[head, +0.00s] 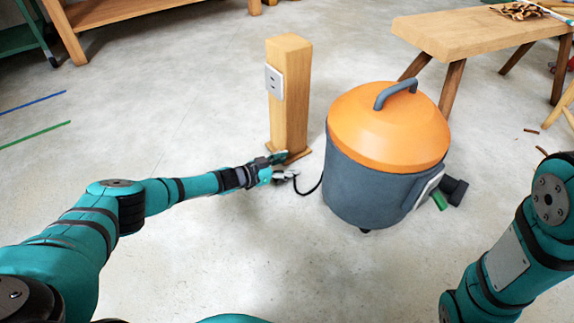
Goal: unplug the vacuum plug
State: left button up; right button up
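The vacuum (375,170) has a dark grey-blue drum and an orange lid with a grey handle. It stands on the floor right of a wooden post. A pale wall socket (274,82) is on the post's upper left face, and no plug shows in it. A black cord (310,190) runs from the vacuum to a small light-grey piece, apparently the plug (286,175), at my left gripper's fingertips. My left gripper (278,168) is low in front of the post's base. Whether its fingers are closed on the plug is too small to tell. My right gripper is out of view.
The wooden post (292,115) stands on a small base. A wooden bench (470,32) is at the back right, with wood scraps on top. A wooden workbench (110,12) is at the back left. The concrete floor at left is clear, with blue and green strips.

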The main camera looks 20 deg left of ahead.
pick_arm(q)
jog(key=shift+s+a, duration=0.1)
jog(key=shift+s+a, duration=0.2)
jog(key=shift+s, duration=0.05)
jog(key=v, duration=1.1)
jog(key=shift+r, duration=0.2)
